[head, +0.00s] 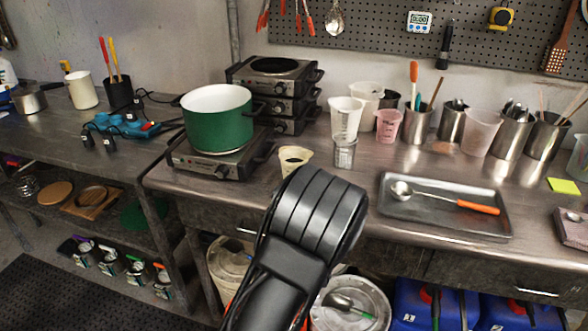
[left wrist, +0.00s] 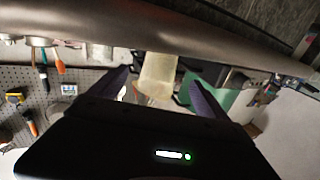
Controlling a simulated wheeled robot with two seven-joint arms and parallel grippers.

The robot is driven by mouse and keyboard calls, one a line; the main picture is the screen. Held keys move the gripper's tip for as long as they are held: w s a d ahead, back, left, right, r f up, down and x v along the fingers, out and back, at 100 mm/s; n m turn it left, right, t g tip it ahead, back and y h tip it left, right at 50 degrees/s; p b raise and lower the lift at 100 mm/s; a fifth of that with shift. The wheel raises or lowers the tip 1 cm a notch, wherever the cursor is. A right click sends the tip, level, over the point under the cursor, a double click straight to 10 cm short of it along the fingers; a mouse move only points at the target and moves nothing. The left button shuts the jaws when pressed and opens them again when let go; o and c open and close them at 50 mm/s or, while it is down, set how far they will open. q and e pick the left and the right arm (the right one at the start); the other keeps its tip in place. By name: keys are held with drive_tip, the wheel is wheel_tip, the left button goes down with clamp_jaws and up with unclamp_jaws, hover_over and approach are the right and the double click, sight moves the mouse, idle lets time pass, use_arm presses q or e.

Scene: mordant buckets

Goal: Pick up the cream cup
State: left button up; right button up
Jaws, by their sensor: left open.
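In the left wrist view, which is upside down, the cream cup (left wrist: 158,72) shows between the two dark fingers of my left gripper (left wrist: 158,80). The fingers are spread, with a gap on each side of the cup. In the head view my left arm's dark wrist covers the gripper. My right gripper is in neither view.
A green pot (head: 217,120) sits on a hot plate (head: 205,165) left of the cup. A small metal beaker (head: 345,153) and a clear measuring cup (head: 346,117) stand close on its right. A metal tray (head: 425,210) with a spoon lies farther right.

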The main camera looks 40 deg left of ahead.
use_arm(q)
drive_tip(key=shift+x, duration=1.4)
drive_tip(key=shift+f, duration=0.1)
drive_tip(key=p+x, duration=0.1)
drive_tip(key=x, duration=0.3)
drive_tip(key=shift+w+a+p, duration=0.15)
drive_tip(key=shift+a+p, duration=0.1)
drive_tip(key=shift+p, duration=0.05)
drive_tip(key=shift+w+a, duration=0.2)
drive_tip(key=shift+w, duration=0.05)
drive_tip(key=c, duration=1.7)
drive_tip(key=shift+r, duration=0.25)
drive_tip(key=shift+c, duration=0.2)
